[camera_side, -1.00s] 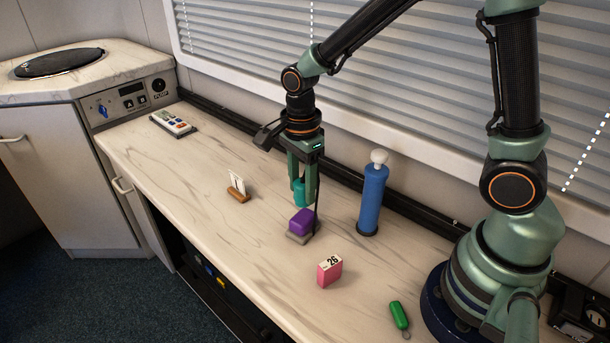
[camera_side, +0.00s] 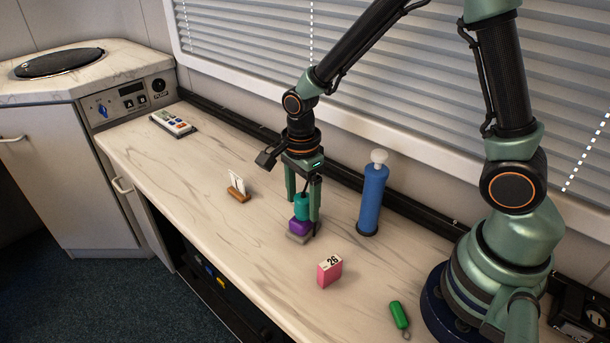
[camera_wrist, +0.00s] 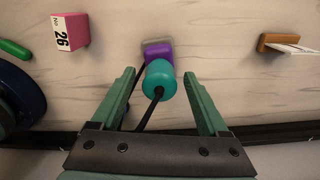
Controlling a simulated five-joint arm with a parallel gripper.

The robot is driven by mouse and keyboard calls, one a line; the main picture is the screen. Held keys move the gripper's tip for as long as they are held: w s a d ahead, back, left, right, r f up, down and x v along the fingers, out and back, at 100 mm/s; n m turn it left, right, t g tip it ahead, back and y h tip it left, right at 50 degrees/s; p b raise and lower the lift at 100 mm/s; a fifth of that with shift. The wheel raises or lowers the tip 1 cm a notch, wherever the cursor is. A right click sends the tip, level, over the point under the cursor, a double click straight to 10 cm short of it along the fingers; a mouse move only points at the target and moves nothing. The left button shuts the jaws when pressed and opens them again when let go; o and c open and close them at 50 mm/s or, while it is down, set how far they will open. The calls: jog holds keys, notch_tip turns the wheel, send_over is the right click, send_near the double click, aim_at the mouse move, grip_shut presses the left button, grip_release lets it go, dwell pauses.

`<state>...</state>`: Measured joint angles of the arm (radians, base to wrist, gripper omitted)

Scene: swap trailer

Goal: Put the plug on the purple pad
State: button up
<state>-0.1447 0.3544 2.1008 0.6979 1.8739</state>
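The plug (camera_side: 302,207) is a teal cylinder with a dark cord from its upper end. It stands upright on the purple pad (camera_side: 299,227), a purple block on a grey base, and appears to touch its top. In the wrist view the plug (camera_wrist: 160,80) overlaps part of the purple pad (camera_wrist: 157,51). My gripper (camera_wrist: 160,73) is open, with its green fingers on either side of the plug and a gap on both sides. In the side view the plug and near finger hide part of the pad.
A blue pump with a white knob (camera_side: 372,200) stands close to the right of my gripper. A pink block marked 26 (camera_side: 329,271) and a green capsule (camera_side: 399,316) lie nearer the front. A wooden card holder (camera_side: 239,194) and a remote (camera_side: 172,123) are to the left.

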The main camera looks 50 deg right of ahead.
aim_at(302, 196)
notch_tip(302, 196, up, 12)
jog(key=f, duration=0.1)
jog(key=s+d+r+n+t, duration=0.5)
jog(key=s+r+n, duration=0.2)
jog(key=n, duration=1.2)
jog(key=shift+r+n+t, duration=0.25)
jog(key=shift+n+t, duration=0.15)
